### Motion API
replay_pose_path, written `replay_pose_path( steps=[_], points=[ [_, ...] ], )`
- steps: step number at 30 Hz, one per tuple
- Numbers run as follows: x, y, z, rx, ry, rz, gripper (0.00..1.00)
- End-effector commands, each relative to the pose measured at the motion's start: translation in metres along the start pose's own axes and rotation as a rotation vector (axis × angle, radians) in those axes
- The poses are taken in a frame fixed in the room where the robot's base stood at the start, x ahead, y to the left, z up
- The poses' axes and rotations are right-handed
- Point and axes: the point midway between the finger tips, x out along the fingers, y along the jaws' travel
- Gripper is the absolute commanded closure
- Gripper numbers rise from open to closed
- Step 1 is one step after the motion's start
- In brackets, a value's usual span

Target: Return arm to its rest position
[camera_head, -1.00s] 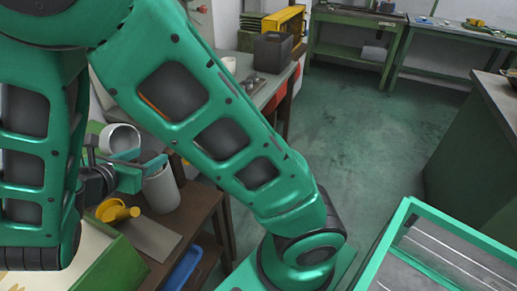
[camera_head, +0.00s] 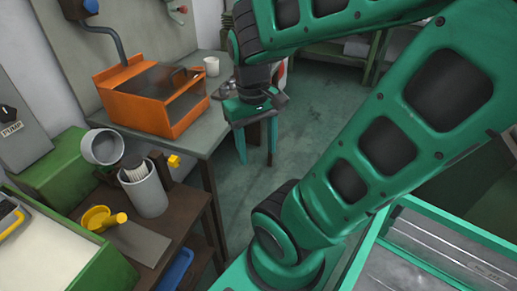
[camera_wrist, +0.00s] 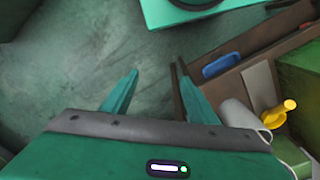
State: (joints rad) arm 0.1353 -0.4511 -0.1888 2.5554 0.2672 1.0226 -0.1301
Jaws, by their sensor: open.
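My gripper (camera_head: 257,143) hangs pointing down in the head view, right of the grey table with the orange machine. Its two green fingers are apart with nothing between them. In the wrist view the open fingers (camera_wrist: 158,82) show over the green floor, and the gap between them is empty. My green arm runs from its base at the lower middle of the head view, up to the right, then back left to the wrist.
An orange box-shaped machine (camera_head: 158,97) stands on a grey table (camera_head: 205,140). A brown shelf (camera_head: 196,215) holds a grey cylinder (camera_head: 146,193) and a yellow funnel (camera_head: 103,218). A blue tray (camera_head: 176,270) lies lower. Open floor (camera_head: 320,100) lies behind my arm.

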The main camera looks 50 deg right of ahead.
Motion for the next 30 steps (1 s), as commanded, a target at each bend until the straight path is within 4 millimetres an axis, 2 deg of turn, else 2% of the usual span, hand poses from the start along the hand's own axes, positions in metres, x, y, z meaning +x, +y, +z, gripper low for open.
replay_pose_path(
  steps=[3, 8, 21, 24, 30],
  points=[
    [-0.003, 0.004, 0.014, 0.112, 0.002, -0.051, 0.46],
    [-0.004, 0.004, 0.019, 0.155, 0.001, -0.072, 0.46],
    [-0.004, 0.004, 0.018, 0.152, 0.0, -0.07, 0.46],
    [0.001, -0.001, 0.006, 0.152, -0.014, -0.063, 0.46],
    [0.0, -0.001, 0.007, 0.152, -0.012, -0.063, 0.46]
  ],
)
